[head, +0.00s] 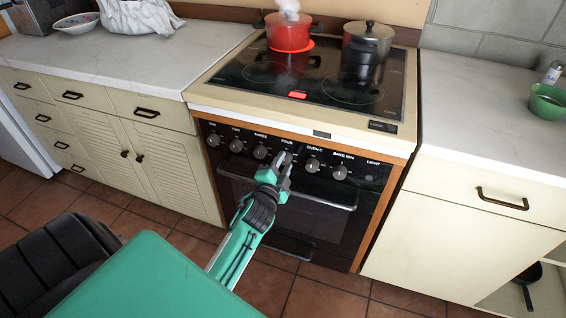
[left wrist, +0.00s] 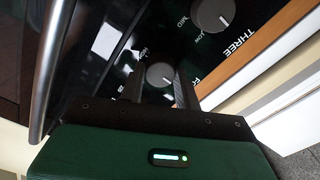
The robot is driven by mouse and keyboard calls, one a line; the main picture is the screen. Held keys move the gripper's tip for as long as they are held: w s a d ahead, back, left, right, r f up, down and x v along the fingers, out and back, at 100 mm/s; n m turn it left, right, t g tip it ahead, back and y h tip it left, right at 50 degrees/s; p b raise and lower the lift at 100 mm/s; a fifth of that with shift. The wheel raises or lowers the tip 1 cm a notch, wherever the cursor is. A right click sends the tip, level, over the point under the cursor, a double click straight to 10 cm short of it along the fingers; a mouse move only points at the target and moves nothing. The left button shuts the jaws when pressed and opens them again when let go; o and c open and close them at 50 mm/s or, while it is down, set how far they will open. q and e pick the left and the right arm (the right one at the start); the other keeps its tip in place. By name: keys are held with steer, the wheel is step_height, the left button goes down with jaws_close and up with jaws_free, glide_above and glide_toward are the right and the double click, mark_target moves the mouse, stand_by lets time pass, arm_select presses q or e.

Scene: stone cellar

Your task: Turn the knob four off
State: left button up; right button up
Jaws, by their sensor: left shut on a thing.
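The stove (head: 310,128) has a row of grey knobs along its black front panel. My left gripper (head: 284,160) reaches the panel below the label FOUR and hides most of that knob in the head view. In the left wrist view knob four (left wrist: 160,75) sits between the two fingers of my left gripper (left wrist: 160,87), which is shut on it. Its white pointer line shows, but its exact setting is too small to read. Knob three (head: 260,152) is just to the left; it also shows in the left wrist view (left wrist: 213,14). My right gripper is not in view.
A red pot (head: 289,35) steams on the glowing rear left burner. A dark lidded pot (head: 367,48) stands at the rear right. The oven handle (head: 325,203) runs below the knobs. The oven knob (head: 312,165) is close on the right. A green bowl (head: 547,105) sits on the right counter.

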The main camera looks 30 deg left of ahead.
arm_select(q)
steer(key=shift+f+n, duration=0.1)
steer(key=shift+n, duration=0.2)
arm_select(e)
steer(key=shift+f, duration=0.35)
arm_select(q)
steer(key=o, duration=1)
steer(key=shift+v, duration=6.95)
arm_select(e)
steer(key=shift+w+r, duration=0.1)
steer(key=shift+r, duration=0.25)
arm_select(q)
steer(key=shift+w, duration=0.1)
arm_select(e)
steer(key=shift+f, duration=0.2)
